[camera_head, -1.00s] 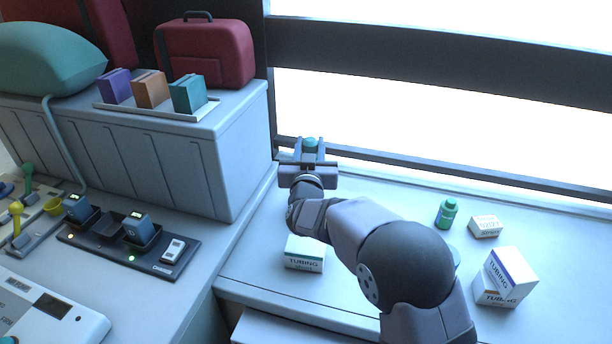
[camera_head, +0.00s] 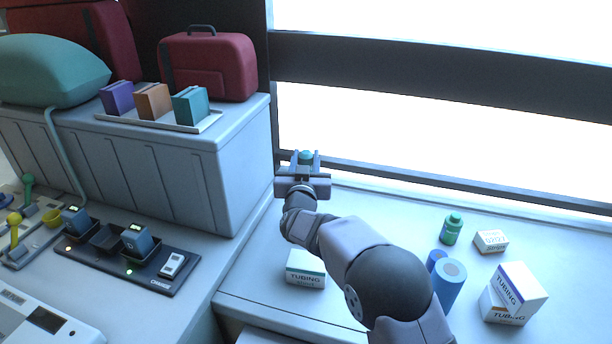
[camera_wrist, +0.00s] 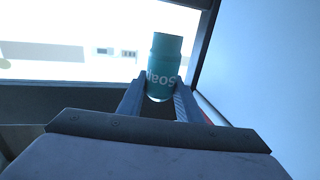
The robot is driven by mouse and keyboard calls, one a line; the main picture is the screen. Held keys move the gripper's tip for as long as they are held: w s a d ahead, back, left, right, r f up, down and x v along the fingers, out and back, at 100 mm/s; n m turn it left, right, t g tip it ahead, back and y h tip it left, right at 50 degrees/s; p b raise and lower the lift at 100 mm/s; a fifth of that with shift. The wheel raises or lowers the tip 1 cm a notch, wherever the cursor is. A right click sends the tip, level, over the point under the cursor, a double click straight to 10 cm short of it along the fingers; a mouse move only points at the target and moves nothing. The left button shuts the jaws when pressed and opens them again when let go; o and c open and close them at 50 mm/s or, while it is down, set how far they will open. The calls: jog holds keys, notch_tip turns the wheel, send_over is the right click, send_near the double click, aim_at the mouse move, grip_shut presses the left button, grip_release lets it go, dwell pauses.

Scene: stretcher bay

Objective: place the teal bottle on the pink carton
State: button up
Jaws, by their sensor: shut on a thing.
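The teal bottle (camera_wrist: 165,55), lettered "Soap", is held between the two fingers of my gripper (camera_wrist: 158,86) in the wrist view. In the head view my gripper (camera_head: 305,165) is at the back left of the counter, beside the grey cabinet, and only the bottle's teal top (camera_head: 306,155) shows between the fingers. I cannot make out a pink carton in either view. A thin red strip shows past the right finger in the wrist view; I cannot tell what it is.
White tubing cartons (camera_head: 305,268) (camera_head: 514,293), a green bottle (camera_head: 452,229), a small carton (camera_head: 491,241) and blue cylinders (camera_head: 449,283) stand on the counter (camera_head: 390,210). The grey cabinet (camera_head: 165,170) and window frame (camera_head: 430,175) border my gripper.

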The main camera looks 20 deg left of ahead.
jog(key=shift+f+p, duration=0.45)
jog(key=shift+f, duration=1.95)
jog(key=shift+f, duration=0.2)
jog(key=o, duration=1.2)
jog(key=shift+r, duration=0.25)
jog(key=b+v, duration=0.3)
jog(key=v, duration=0.9)
jog(key=shift+f, duration=0.1)
